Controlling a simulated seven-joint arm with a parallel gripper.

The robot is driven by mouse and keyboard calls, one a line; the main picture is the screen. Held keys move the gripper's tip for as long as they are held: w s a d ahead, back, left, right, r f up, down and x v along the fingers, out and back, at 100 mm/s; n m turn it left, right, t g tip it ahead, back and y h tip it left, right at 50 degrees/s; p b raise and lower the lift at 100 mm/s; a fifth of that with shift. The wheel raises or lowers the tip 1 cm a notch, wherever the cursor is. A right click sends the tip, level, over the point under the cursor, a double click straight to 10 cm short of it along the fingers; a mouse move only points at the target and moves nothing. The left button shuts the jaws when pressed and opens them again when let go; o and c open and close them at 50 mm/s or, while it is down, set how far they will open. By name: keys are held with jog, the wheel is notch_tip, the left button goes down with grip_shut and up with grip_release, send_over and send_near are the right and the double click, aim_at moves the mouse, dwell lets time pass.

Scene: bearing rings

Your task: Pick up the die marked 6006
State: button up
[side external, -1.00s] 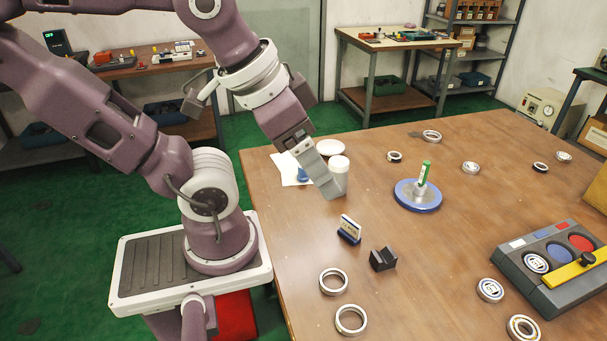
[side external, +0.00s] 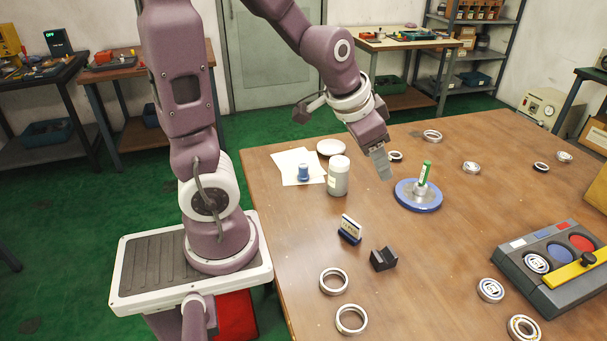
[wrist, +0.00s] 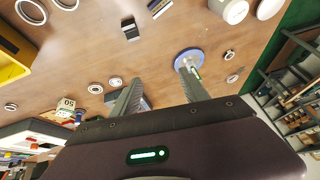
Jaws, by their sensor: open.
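No marking 6006 is legible in either view, so I cannot tell which piece is the die. A round blue base (side external: 418,199) holds a metal hub and an upright green piece (side external: 424,173); the blue base also shows in the wrist view (wrist: 183,56). Loose bearing rings lie about the table, including a ring at the front (side external: 351,320) and another beside the case (side external: 490,290). My gripper (side external: 386,177) is above the table, left of the blue base. In the wrist view, the two fingers of my gripper (wrist: 160,75) are apart, with nothing between them.
A grey case (side external: 555,265) with coloured round wells and a yellow bar is at right. A jar (side external: 339,176), a white dish (side external: 330,147) and a blue-and-white piece on paper (side external: 303,172) are at left. A small sign (side external: 349,229) and black block (side external: 383,259) stand nearer.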

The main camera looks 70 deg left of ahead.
jog(key=w+a+f+m+g+y, duration=0.1)
jog(key=w+a+f+y, duration=0.25)
jog(key=a+f, duration=0.75)
jog(key=m+g+y, duration=0.1)
jog(key=m+y, duration=0.6)
jog(key=m, duration=0.5)
send_near(300, 171)
jog(key=w+a, duration=0.2)
jog(key=a, duration=0.1)
jog(key=w+a, duration=0.1)
jog(key=shift+w+a+f, duration=0.2)
jog(key=shift+w+a, duration=0.1)
jog(key=shift+a, duration=0.1)
jog(key=f+m, duration=0.1)
jog(key=m, duration=0.2)
jog(key=s+a+f+m+t, duration=0.1)
jog(key=m, duration=0.2)
jog(key=s+f+m+t, duration=0.1)
jog(key=m, duration=0.2)
jog(key=shift+a+f+y, duration=0.15)
jog(key=shift+f+y, duration=0.05)
jog(key=shift+y, duration=0.15)
jog(key=x, duration=0.7)
jog(key=shift+w+d+f, duration=0.2)
jog(key=shift+w+d, duration=0.05)
jog(key=shift+w, duration=0.1)
jog(key=shift+d, duration=0.1)
grip_shut()
